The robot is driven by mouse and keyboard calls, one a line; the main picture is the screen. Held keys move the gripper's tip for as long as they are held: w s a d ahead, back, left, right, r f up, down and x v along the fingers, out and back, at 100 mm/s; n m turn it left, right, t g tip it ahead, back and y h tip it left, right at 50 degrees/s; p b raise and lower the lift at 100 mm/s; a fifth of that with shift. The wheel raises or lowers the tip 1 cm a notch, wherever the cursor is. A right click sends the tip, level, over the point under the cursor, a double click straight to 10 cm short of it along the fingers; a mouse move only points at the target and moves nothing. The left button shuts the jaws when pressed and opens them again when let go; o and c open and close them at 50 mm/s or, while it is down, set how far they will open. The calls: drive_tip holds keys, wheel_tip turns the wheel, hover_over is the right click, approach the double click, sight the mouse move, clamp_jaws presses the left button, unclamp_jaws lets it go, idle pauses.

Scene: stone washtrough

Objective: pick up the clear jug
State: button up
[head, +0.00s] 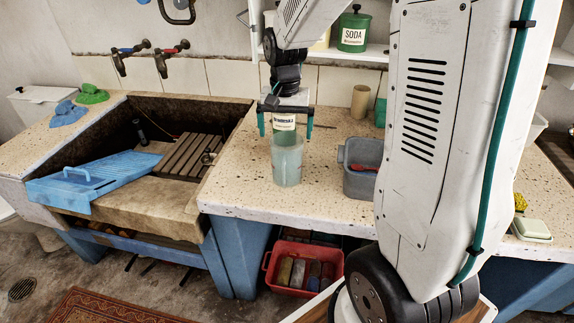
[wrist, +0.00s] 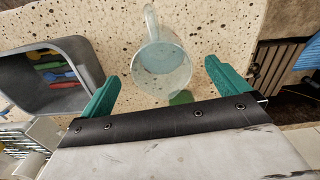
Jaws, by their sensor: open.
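The clear jug (head: 287,165) stands upright on the speckled worktop, right of the sink. It also shows in the wrist view (wrist: 162,65), seen from above, with its handle toward the top of the picture. My gripper (head: 286,126) is open and points down at the jug's upper part. In the wrist view the green fingers of my gripper (wrist: 161,74) lie on either side of the jug, apart from it. I cannot tell how far the fingertips are above or beside its rim.
A labelled container (head: 284,122) shows between my fingers, close behind the jug. A grey bin (head: 361,180) with colourful utensils stands to the right. The stone sink (head: 150,197) holds a blue washboard (head: 95,178) and a slatted rack (head: 188,155). Worktop in front of the jug is clear.

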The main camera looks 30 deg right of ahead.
wheel_tip(320, 180, down, 8)
drive_tip(key=shift+w+d, duration=0.15)
drive_tip(key=shift+d, duration=0.05)
drive_tip(key=shift+c, duration=0.3)
drive_tip(key=shift+r, duration=0.1)
drive_tip(key=c, duration=1.6)
